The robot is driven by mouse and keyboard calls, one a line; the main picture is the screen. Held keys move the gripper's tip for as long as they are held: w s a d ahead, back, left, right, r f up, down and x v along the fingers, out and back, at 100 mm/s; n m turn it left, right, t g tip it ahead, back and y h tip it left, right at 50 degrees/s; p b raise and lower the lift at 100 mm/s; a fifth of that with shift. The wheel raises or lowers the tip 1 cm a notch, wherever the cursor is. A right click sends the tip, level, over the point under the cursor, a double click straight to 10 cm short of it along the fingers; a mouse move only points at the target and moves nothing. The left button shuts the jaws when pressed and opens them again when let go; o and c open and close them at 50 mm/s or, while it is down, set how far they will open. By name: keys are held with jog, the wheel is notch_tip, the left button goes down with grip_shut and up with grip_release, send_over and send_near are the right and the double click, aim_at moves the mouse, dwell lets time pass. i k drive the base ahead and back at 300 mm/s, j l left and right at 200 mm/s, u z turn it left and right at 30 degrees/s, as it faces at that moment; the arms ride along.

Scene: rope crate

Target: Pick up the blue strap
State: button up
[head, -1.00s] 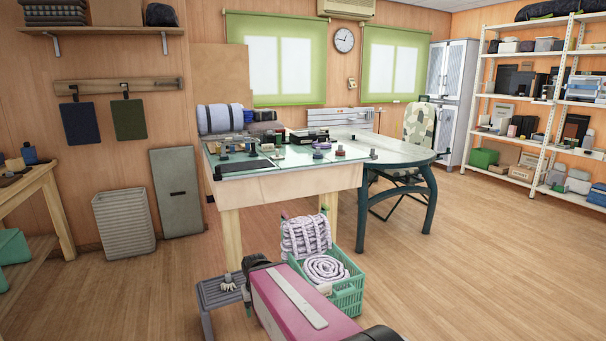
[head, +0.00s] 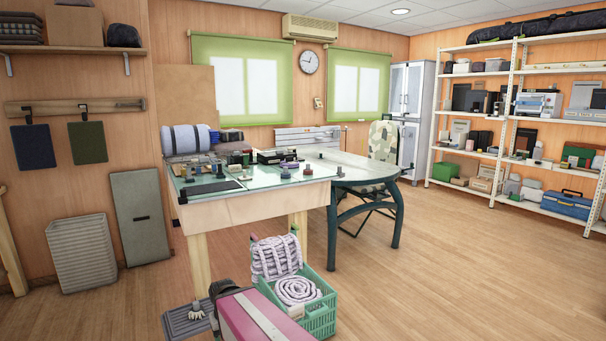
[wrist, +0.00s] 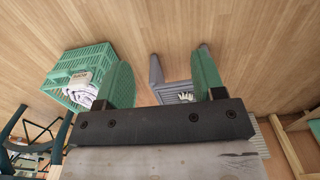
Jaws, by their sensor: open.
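I cannot make out a blue strap for certain in either view. A pale blue roll (head: 190,139) with dark bands lies at the back left of the glass-topped table (head: 262,206). My gripper (wrist: 163,78) is open in the wrist view, its two green fingers wide apart with nothing held between them. Beyond the fingers is a low grey stool (wrist: 157,70) with a small whitish item (wrist: 186,96) on it. The left finger overlaps the green crate (wrist: 85,52) in the picture. In the head view I cannot make out the fingers.
The green crate (head: 322,312) on the floor holds a bundled pale rope (head: 276,257) and a coiled one (head: 298,290). Small items crowd the table's glass top. A round-ended table (head: 350,176) adjoins it. Shelves (head: 515,115) line the right wall. The floor at right is clear.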

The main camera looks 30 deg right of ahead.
aim_at(285, 174)
jog(key=l+u, duration=0.1)
jog(key=l, duration=4.15)
jog(key=i+l, duration=0.15)
jog(key=l, duration=0.25)
jog(key=i+l, duration=0.2)
jog(key=l, duration=0.15)
jog(key=i+l, duration=0.15)
jog(key=l, duration=0.25)
jog(key=i+l, duration=0.2)
jog(key=l, duration=0.2)
